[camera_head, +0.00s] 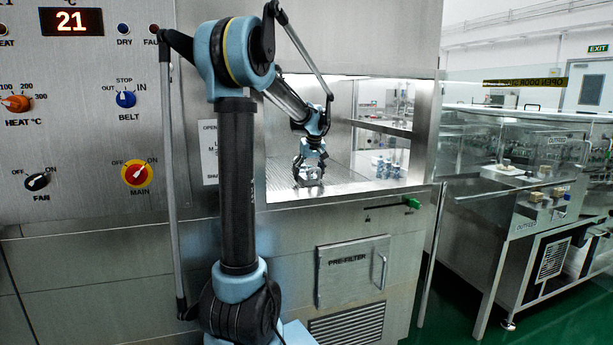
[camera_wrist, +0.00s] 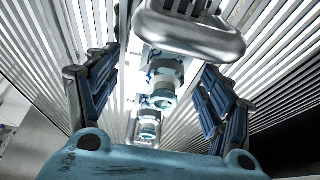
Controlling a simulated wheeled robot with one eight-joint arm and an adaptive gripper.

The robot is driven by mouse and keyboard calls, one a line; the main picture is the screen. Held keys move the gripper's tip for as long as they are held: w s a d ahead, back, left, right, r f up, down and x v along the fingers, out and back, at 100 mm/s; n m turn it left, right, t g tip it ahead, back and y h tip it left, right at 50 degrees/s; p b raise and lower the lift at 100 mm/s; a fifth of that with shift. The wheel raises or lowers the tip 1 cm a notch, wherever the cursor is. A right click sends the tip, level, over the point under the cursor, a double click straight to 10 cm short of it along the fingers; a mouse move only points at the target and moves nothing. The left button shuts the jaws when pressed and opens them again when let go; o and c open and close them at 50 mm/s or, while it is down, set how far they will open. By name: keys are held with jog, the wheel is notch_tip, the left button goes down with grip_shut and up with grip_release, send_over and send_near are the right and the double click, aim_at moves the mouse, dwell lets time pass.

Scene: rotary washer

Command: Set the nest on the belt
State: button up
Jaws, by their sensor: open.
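My gripper (camera_head: 309,172) is inside the washer's opening, pointing down close above the belt. In the wrist view its fingers (camera_wrist: 160,75) are spread wide, one on each side, with a gap all round the nest. The nest, a metal piece with a rounded handle (camera_wrist: 190,32) and a row of pale blue, ring-like parts (camera_wrist: 163,100), lies between and beyond the fingers; neither finger visibly touches it. The slatted metal belt (camera_wrist: 55,70) runs beneath it. The nest appears to rest on the belt, though the contact is hidden. In the head view it is mostly hidden by the gripper.
Several small blue-and-clear items (camera_head: 383,168) stand at the right inside the opening. The front sill (camera_head: 350,188) and the side wall (camera_head: 425,130) bound the space. A control panel (camera_head: 85,110) is at the left; a glazed outfeed cabinet (camera_head: 525,170) is at the right.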

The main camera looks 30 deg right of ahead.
aim_at(309, 166)
jog(key=shift+s+r, duration=0.15)
jog(key=shift+r, duration=0.3)
jog(key=v, duration=0.2)
jog(key=shift+s+a+r, duration=0.1)
jog(key=shift+s+r, duration=0.05)
jog(key=shift+s, duration=0.1)
jog(key=s+a, duration=0.1)
jog(key=s, duration=0.6)
jog(key=s+a, duration=0.1)
jog(key=s, duration=0.3)
jog(key=shift+s+a, duration=0.15)
jog(key=shift+a, duration=0.2)
jog(key=shift+s, duration=0.1)
